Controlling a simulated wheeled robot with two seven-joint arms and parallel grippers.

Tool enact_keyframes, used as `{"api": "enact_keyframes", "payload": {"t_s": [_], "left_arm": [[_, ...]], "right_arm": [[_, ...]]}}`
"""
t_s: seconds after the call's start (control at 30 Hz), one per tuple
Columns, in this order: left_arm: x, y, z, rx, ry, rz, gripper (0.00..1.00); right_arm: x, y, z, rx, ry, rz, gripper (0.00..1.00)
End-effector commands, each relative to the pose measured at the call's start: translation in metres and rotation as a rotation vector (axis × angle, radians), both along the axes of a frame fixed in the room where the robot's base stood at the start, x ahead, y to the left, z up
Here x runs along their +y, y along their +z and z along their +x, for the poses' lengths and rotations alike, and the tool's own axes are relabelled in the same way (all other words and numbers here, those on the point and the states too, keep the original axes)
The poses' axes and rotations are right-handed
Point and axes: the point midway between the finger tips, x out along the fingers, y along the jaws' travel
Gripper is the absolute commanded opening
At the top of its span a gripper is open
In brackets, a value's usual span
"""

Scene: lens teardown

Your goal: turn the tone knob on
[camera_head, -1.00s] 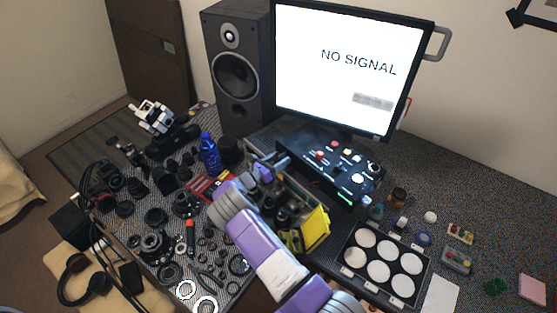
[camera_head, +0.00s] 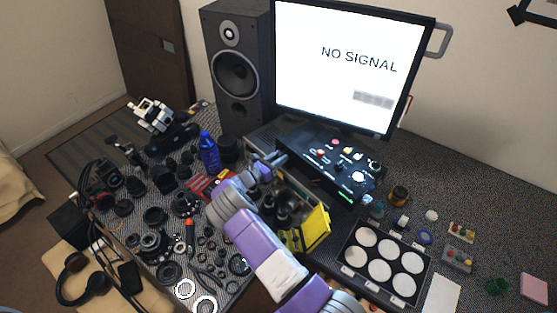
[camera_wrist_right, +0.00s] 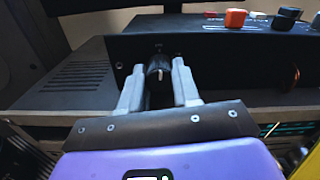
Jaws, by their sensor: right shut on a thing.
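A black control box (camera_head: 318,181) with coloured buttons and knobs on top stands below the monitor. In the right wrist view its front face (camera_wrist_right: 225,75) carries a small black knob (camera_wrist_right: 158,68) with a pale pointer mark, which I take to be the tone knob. My right gripper (camera_wrist_right: 160,80) is shut on this knob, with one grey finger on each side. In the head view my right gripper (camera_head: 279,158) is at the box's left end and hides the knob. My left gripper is not in view.
A monitor (camera_head: 350,60) reading "NO SIGNAL" stands behind the box, with a speaker (camera_head: 235,75) to its left. A bin with a yellow side (camera_head: 314,230) lies close below my right arm. Lens parts crowd the left table. A tray of white discs (camera_head: 349,271) lies at right.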

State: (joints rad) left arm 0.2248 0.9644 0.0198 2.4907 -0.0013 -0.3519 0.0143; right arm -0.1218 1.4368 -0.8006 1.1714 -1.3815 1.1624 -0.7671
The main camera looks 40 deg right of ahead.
Motion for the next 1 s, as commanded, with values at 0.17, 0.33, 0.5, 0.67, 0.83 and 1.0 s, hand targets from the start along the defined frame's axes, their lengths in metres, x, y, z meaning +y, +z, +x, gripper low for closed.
{"api": "enact_keyframes", "payload": {"t_s": [0.17, 0.33, 0.5, 0.67, 0.83, 1.0], "left_arm": [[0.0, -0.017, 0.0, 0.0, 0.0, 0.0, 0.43], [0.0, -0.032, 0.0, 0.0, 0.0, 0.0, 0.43], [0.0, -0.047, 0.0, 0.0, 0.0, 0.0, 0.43], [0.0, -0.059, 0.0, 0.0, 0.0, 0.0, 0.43], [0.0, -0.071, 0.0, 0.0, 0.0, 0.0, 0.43], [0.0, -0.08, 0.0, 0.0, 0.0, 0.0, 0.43]], "right_arm": [[0.0, -0.003, 0.0, -0.135, -0.001, 0.007, 0.01], [0.0, -0.003, 0.0, -0.292, 0.0, 0.018, 0.01], [0.0, -0.003, 0.0, -0.455, 0.0, 0.028, 0.01], [0.0, -0.003, 0.0, -0.6, 0.0, 0.037, 0.01], [0.0, -0.002, 0.0, -0.736, 0.0, 0.045, 0.01], [0.0, -0.002, 0.0, -0.84, 0.0, 0.053, 0.01]]}}
